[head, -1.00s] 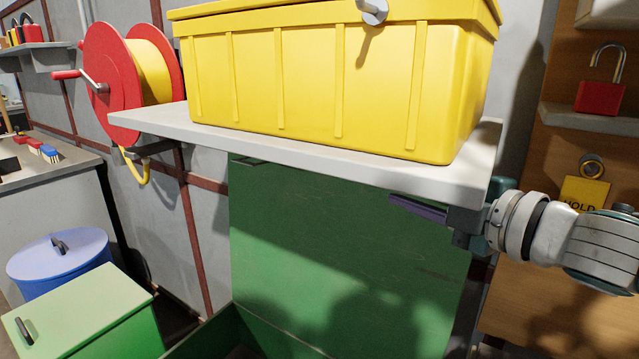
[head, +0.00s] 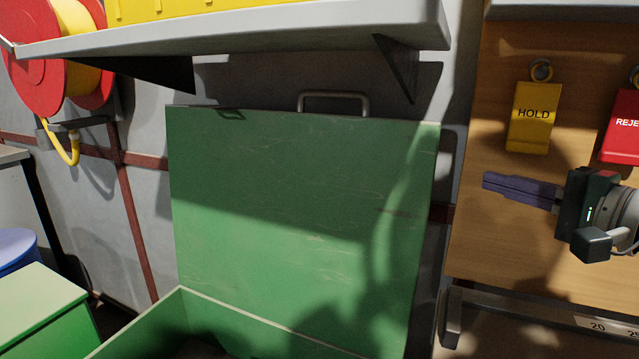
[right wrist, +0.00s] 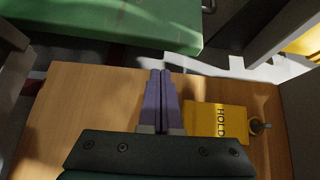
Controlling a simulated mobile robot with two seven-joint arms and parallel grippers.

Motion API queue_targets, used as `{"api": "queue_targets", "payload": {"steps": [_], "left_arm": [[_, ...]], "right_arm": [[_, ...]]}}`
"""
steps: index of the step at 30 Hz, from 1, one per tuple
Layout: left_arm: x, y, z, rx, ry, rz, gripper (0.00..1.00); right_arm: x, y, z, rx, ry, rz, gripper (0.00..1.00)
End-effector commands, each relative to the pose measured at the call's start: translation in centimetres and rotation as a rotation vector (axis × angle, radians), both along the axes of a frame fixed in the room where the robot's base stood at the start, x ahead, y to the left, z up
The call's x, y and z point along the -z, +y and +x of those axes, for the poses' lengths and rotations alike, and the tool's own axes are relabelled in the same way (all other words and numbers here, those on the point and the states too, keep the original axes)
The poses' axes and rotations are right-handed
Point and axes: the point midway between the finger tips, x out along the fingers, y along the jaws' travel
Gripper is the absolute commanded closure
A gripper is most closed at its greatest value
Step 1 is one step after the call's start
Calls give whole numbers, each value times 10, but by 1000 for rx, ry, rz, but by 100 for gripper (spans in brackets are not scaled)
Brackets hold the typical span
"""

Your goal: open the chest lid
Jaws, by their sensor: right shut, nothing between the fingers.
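The green chest's lid (head: 300,200) stands raised and upright against the wall in the head view, with a metal handle (head: 334,97) at its top edge. The chest body (head: 150,325) shows below it, open at the top, its inside dark and mostly out of frame. A corner of the green lid also shows at the top of the right wrist view (right wrist: 130,22). My right gripper (head: 486,181) is right of the lid, apart from it, in front of the wooden board. Its purple fingers are shut and empty, as the right wrist view (right wrist: 161,72) shows. My left gripper is not in view.
A grey shelf (head: 300,38) with a yellow bin overhangs the lid. A wooden board (head: 500,235) at right carries a yellow HOLD tag (head: 533,118) and a red tag (head: 625,127). A red reel (head: 35,70) is at upper left, a smaller green box (head: 40,305) at lower left.

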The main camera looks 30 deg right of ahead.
Motion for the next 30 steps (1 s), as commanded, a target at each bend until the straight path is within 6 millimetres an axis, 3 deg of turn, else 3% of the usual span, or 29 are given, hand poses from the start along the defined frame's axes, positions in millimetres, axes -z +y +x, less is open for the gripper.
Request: {"api": "queue_targets", "payload": {"steps": [5, 21, 30], "left_arm": [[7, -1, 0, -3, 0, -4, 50], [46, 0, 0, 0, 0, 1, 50], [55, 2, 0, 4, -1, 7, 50]], "right_arm": [[2, -4, 4, 15, -5, 90, 100], [8, -5, 76, 15, -8, 81, 100], [9, -4, 96, 14, -4, 83, 100]]}}
